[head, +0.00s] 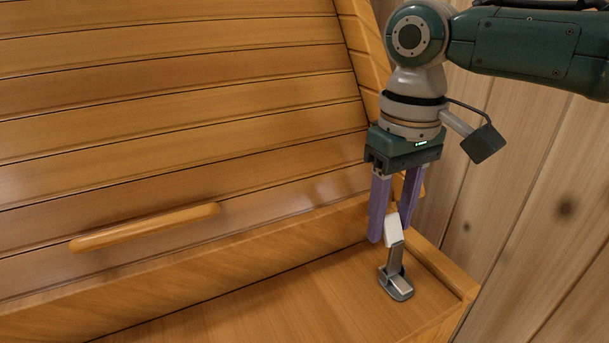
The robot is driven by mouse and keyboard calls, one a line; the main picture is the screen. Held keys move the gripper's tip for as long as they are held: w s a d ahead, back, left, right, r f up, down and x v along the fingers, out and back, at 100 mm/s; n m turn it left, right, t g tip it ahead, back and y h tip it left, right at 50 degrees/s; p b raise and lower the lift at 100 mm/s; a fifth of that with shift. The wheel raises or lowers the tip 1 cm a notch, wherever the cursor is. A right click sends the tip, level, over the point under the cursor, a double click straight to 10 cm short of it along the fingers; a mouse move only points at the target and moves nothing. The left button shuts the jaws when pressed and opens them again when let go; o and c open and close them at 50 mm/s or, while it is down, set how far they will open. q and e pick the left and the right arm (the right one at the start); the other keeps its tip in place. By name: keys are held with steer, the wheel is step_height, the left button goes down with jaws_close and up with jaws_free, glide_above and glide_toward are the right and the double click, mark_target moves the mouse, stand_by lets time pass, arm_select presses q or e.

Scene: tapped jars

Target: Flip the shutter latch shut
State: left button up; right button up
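The shutter latch (396,257) stands on the flat wooden ledge at the lower right in the head view. It has a grey metal base (397,287) and a lever that points up, nearly upright, with a white tip (393,231). My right gripper (391,236) points down over it with its two purple fingers apart. The white tip shows at the fingertips, in line with the gap between them. I cannot tell whether the fingers touch it. My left gripper is not in view.
The wooden slatted shutter (180,130) fills the left and middle, with a rounded wooden handle bar (146,227) low on it. A raised edge strip (440,267) runs right of the latch. A plank wall (540,200) stands at the right. The ledge left of the latch is clear.

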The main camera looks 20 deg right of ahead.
jaws_close()
stand_by(1.0)
